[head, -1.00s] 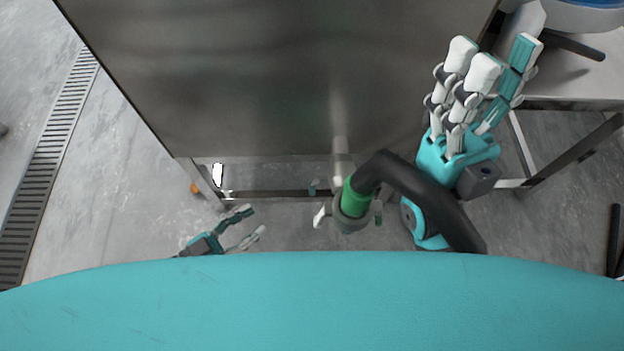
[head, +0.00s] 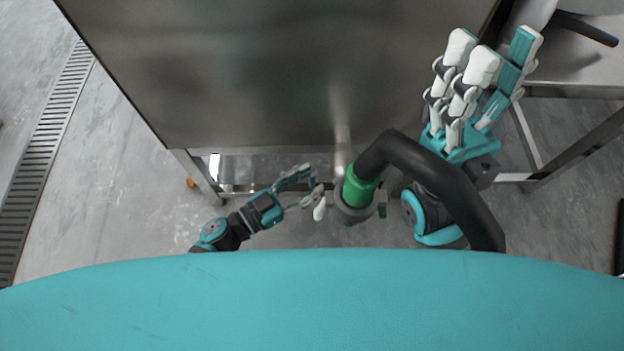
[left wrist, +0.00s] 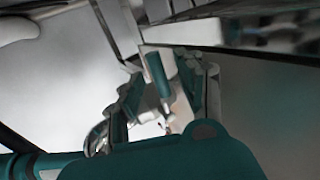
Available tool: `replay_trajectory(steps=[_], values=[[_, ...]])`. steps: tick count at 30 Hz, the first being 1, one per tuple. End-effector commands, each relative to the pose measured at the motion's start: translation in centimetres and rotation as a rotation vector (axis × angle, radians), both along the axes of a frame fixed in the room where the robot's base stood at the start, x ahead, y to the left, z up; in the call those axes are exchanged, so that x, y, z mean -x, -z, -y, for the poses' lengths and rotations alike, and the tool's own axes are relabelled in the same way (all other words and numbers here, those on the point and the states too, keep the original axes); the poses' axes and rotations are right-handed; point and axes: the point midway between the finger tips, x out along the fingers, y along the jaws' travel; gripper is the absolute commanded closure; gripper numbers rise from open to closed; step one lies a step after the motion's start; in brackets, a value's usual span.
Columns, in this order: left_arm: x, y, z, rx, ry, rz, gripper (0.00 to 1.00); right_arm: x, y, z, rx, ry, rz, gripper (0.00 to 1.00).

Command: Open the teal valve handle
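A pipe fitting with a green collar (head: 360,188) and a grey ring (head: 350,213) sits below the steel body's front edge. It has a pale lever (head: 320,205) on its left and a small dark green lever (head: 382,211) on its right. A small teal piece, possibly the valve handle, showed left of the fitting earlier; my left fingers now cover that spot. My left gripper (head: 311,184) is open, its fingers beside the fitting. A teal bar (left wrist: 157,74) between pale parts shows in the left wrist view; I cannot tell if it is handle or finger. My right gripper (head: 496,52) is open, empty and raised.
A black hose (head: 425,170) curves from the green collar down to the right, close to my right arm. The steel body (head: 250,80) fills the top. A steel table (head: 580,65) stands at right. The floor (head: 120,190) at left is clear, with a drain grate (head: 40,150).

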Motion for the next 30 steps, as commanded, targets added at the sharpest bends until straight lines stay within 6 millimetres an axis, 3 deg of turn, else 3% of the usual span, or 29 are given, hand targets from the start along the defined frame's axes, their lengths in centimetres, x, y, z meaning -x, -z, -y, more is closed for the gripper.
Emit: replay_trajectory(steps=[4,13,22,30], values=[[-0.6,0.0,1.0,0.001,0.0,0.001,0.63,-0.2,-0.5,-0.1,0.003,0.0,0.021,0.6],[-0.8,0.0,1.2,0.0,0.0,0.0,0.63,0.1,-1.0,0.0,-0.003,0.001,0.041,0.6],[-0.8,0.0,1.2,0.0,0.0,0.0,0.99,0.0,-0.8,0.0,-0.003,0.002,0.033,0.6],[-0.8,0.0,1.2,0.0,0.0,0.0,1.0,-0.2,-0.5,0.0,-0.002,0.002,0.02,0.6]])
